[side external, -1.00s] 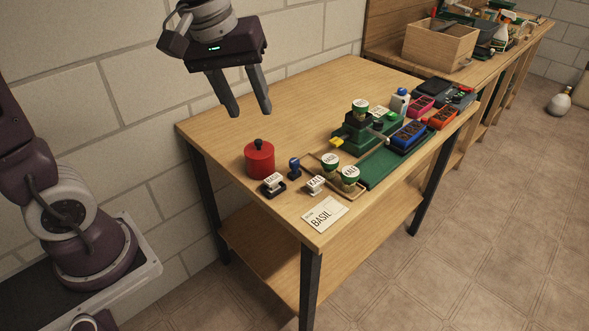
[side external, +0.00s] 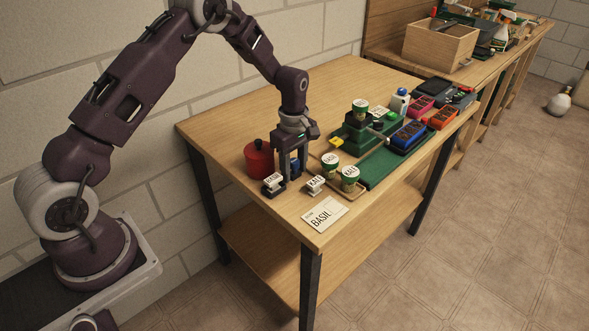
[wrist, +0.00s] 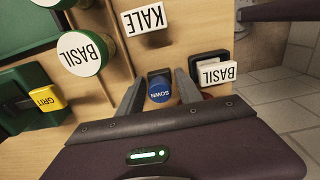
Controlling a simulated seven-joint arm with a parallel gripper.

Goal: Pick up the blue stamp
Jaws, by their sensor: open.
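The blue stamp (side external: 294,164) stands upright on the table, between the fingers of my gripper (side external: 291,170) in the side view. In the wrist view its round blue top (wrist: 160,90), with the word SOWN, lies between the two fingertips of my gripper (wrist: 160,82). The fingers are open, with a small gap on both sides of the stamp. They point down around it. Part of the stamp is hidden behind the fingers in the side view.
A red pot (side external: 259,158) is close on the left. A BASIL card (side external: 325,214) lies at the front edge. Labelled pots (side external: 350,177) stand right of my gripper.

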